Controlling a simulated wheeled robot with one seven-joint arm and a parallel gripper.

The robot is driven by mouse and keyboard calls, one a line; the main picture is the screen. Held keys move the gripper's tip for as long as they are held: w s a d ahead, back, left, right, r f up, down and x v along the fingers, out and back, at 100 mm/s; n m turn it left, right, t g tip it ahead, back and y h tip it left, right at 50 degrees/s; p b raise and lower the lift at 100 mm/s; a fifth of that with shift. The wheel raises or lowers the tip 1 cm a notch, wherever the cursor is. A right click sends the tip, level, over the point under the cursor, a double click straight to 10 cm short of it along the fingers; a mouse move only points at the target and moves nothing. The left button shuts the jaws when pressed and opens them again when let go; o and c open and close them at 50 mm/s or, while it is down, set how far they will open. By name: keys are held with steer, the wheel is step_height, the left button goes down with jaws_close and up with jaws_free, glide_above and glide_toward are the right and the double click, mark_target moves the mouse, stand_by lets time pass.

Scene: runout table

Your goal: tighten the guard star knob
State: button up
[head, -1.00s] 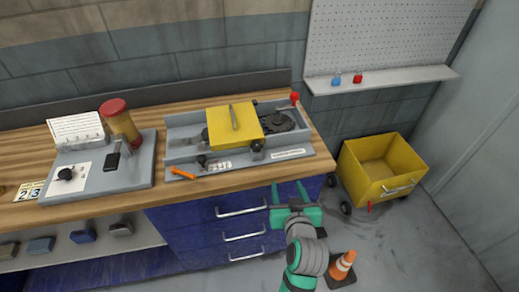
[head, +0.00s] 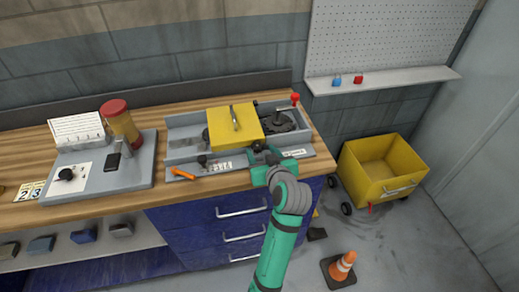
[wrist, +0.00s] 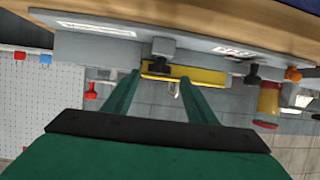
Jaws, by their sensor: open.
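The yellow guard (head: 234,125) sits on the grey machine (head: 185,140) on the bench. A dark knob (wrist: 163,47) shows at the guard's front right corner; in the wrist view it is just beyond my fingertips, roughly in line with the gap. In the head view my gripper partly covers it. My gripper (head: 266,150) is open and empty at the machine's front edge; both fingers (wrist: 160,76) show in the wrist view. I cannot tell whether they touch the knob. Another dark knob (head: 203,160) stands to the left. Neither knob's tightness can be seen.
A red-tipped lever (head: 295,99) stands at the machine's back right. An orange handle (head: 184,174) lies at its front left. A control panel (head: 120,175) and a red-lidded jar (head: 120,120) are further left. A yellow cart (head: 383,165) and a cone (head: 341,268) stand on the floor.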

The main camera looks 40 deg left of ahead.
mark_target(256, 147)
steer(key=shift+x, duration=1.7)
steer(key=c, duration=1.1)
steer(key=shift+o, duration=0.2)
steer(key=shift+s+a+m+t+h, duration=0.2)
steer(key=shift+m+t+h, duration=0.5)
steer(key=shift+m, duration=0.2)
steer(key=shift+s+a+m+t+h, duration=0.1)
steer(key=shift+m+t+h, duration=0.45)
steer(key=shift+m+h, duration=0.2)
steer(key=shift+s+a+m+t+h, duration=0.1)
steer(key=shift+a+m+t+h, duration=0.05)
steer(key=shift+m+t+h, duration=0.5)
steer(key=o, duration=1.1)
steer(key=shift+c, duration=0.2)
